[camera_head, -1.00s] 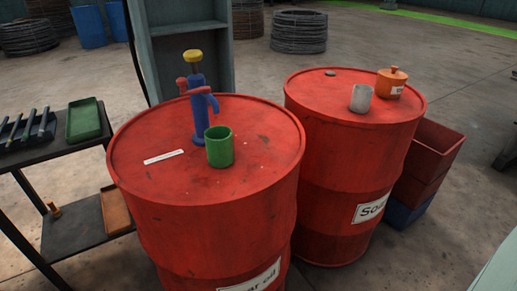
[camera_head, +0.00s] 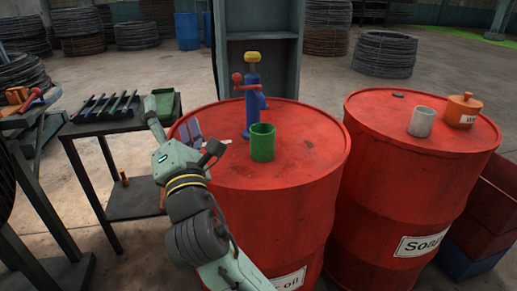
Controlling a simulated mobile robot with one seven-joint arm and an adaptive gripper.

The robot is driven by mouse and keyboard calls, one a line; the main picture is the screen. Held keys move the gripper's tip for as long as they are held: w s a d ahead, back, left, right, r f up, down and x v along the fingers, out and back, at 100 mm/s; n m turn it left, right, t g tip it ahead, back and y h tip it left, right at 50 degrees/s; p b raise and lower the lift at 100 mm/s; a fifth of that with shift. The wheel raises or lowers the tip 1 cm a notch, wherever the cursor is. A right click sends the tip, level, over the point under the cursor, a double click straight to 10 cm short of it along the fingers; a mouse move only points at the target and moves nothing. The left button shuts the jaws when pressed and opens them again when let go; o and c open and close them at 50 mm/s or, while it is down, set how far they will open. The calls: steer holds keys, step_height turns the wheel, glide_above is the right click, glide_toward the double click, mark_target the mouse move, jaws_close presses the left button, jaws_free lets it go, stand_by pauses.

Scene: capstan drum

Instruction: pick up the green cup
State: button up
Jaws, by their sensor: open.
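The green cup (camera_head: 262,143) stands upright on top of the left red drum (camera_head: 300,170), just in front of the blue hand pump (camera_head: 253,105) with its yellow cap and red handle. My gripper (camera_head: 204,141) is open, over the left edge of that drum. It is to the left of the cup and apart from it, with a gap between them. My arm hides the left side of the drum and part of the pale strip lying on its top.
A second red drum (camera_head: 420,130) on the right bears a grey cup (camera_head: 422,121) and an orange lidded pot (camera_head: 461,110). A dark rack table (camera_head: 110,125) with a green tray stands at the left. A grey-green cabinet (camera_head: 262,40) stands behind the pump.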

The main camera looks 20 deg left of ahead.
steer(key=w+d+f+n+h, duration=0.1)
steer(key=w+d+f+h, duration=0.2)
steer(key=d+f, duration=0.1)
steer(key=w+d+f+n+h, duration=0.2)
steer(key=w+d+f+h, duration=0.1)
steer(key=d+f+h, duration=0.1)
steer(key=w+d+f+n+t+h, duration=0.1)
steer(key=w+d+f+h, duration=0.3)
steer(key=d, duration=0.1)
steer(key=shift+b, duration=0.3)
steer(key=p, duration=0.1)
glide_toward(264, 129)
steer(key=shift+w+d+f+n+h, duration=0.1)
steer(key=shift+w+n+h, duration=0.2)
steer(key=shift+w, duration=0.15)
steer(key=shift+w+a+p, duration=0.3)
steer(key=shift+w+p, duration=0.15)
steer(key=shift+w, duration=0.55)
steer(key=shift+w+a+p, duration=0.25)
steer(key=shift+w+p, duration=0.15)
steer(key=shift+w, duration=0.6)
steer(key=shift+w+a+p, duration=0.3)
steer(key=shift+w+p, duration=0.15)
steer(key=shift+w, duration=0.55)
steer(key=shift+f, duration=0.1)
steer(key=c, duration=1.4)
steer(key=shift+o, duration=0.2)
